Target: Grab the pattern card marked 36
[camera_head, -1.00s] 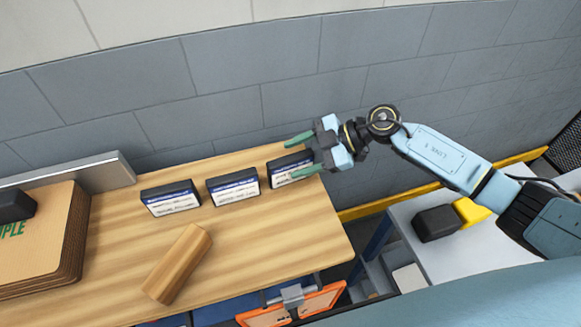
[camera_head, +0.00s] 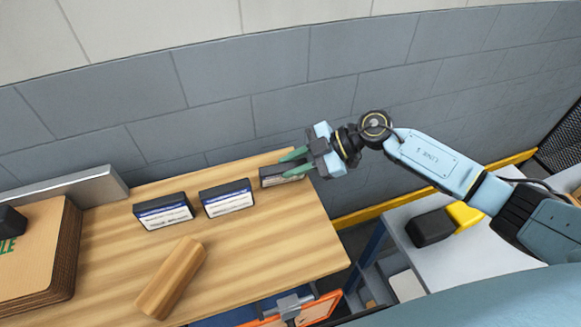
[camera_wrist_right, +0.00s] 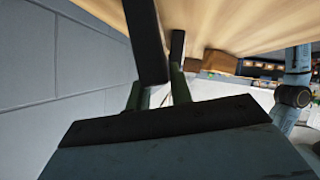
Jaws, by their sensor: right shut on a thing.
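Three dark cards with white and blue labels stand in a row on the wooden table: a left one (camera_head: 163,211), a middle one (camera_head: 228,198) and a right one (camera_head: 269,177). Their numbers are too small to read, so I cannot tell which is marked 36. My right gripper (camera_head: 291,162) is shut on the right card, its green fingers covering part of it. In the right wrist view the gripper's fingers (camera_wrist_right: 158,94) reach toward dark slabs; I cannot tell which slab is which card. My left gripper is out of view.
A wooden block (camera_head: 172,279) lies in front of the cards. A brown stack (camera_head: 42,260) and a grey metal bar (camera_head: 75,188) are at the left. A grey wall (camera_head: 210,110) runs close behind the table. An orange frame (camera_head: 318,309) hangs at the front edge.

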